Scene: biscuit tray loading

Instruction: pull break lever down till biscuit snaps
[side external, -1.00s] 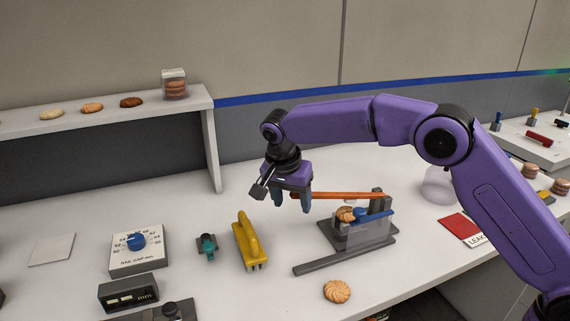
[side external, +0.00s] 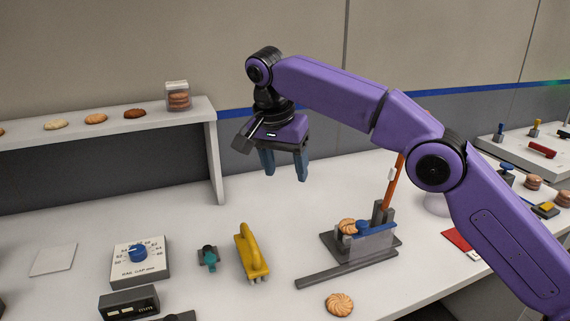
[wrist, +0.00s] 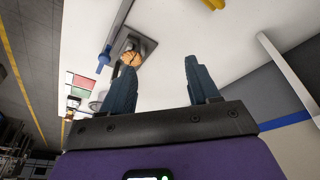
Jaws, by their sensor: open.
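The break lever (side external: 393,184) is an orange bar standing nearly upright at the back of the snapping fixture (side external: 362,245), partly hidden behind my arm. A round golden biscuit (side external: 347,226) sits at the left of the fixture's clear block, beside a blue clamp bar (side external: 378,228). At this size I cannot tell whether it is cracked. My gripper (side external: 284,172) is open and empty, raised above the table, left of the lever and apart from it. In the wrist view the biscuit (wrist: 131,59) shows beyond the open fingers (wrist: 162,75).
A loose biscuit (side external: 339,304) lies in front of the fixture. A yellow handled tool (side external: 250,253), a teal clamp (side external: 208,257) and a dial box (side external: 140,260) stand to the left. A shelf (side external: 120,120) with several biscuits is behind. The table below my gripper is clear.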

